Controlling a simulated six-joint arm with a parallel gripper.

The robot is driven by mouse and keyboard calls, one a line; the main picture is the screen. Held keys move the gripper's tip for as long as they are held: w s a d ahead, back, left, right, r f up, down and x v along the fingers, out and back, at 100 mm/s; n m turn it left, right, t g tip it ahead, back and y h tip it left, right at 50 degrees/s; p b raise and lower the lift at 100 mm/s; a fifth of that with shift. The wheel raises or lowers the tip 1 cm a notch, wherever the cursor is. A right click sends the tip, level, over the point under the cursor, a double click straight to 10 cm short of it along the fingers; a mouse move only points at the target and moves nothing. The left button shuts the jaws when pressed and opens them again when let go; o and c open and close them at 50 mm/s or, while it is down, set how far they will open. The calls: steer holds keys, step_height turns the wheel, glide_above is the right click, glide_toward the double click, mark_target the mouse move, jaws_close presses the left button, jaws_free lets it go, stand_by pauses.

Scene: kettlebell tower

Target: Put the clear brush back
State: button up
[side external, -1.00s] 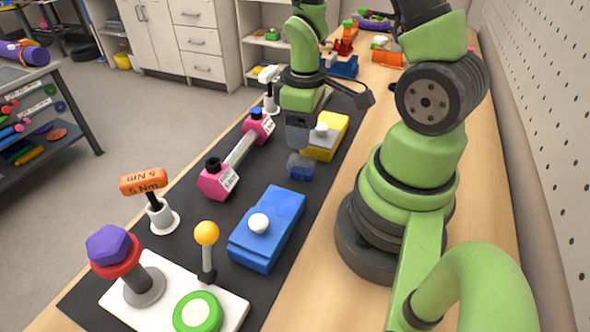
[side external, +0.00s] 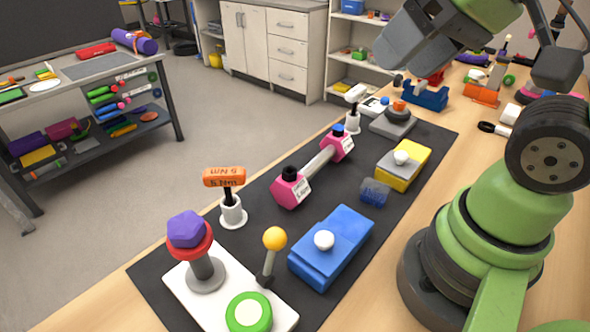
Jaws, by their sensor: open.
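A small translucent dark-blue block (side external: 374,192) lies on the black mat, between the yellow box and the blue box. It is the only see-through thing I make out; I cannot tell bristles on it or be sure it is the clear brush. My gripper (side external: 396,52) is high at the top of the picture, well above the mat and apart from the block. It is open, and I see nothing held in it. Its fingertips are hard to make out.
On the black mat (side external: 405,210) stand a yellow box (side external: 415,172), a blue box (side external: 347,228), a pink dumbbell-like piece (side external: 290,188), an orange-topped tool (side external: 224,177) and a white plate (side external: 190,283) with a purple-topped post and yellow-knobbed lever. Bins and tools crowd the far bench.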

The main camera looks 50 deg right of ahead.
steer(key=shift+s+a+r, duration=0.3)
steer(key=shift+s+r, duration=0.05)
steer(key=shift+s, duration=0.1)
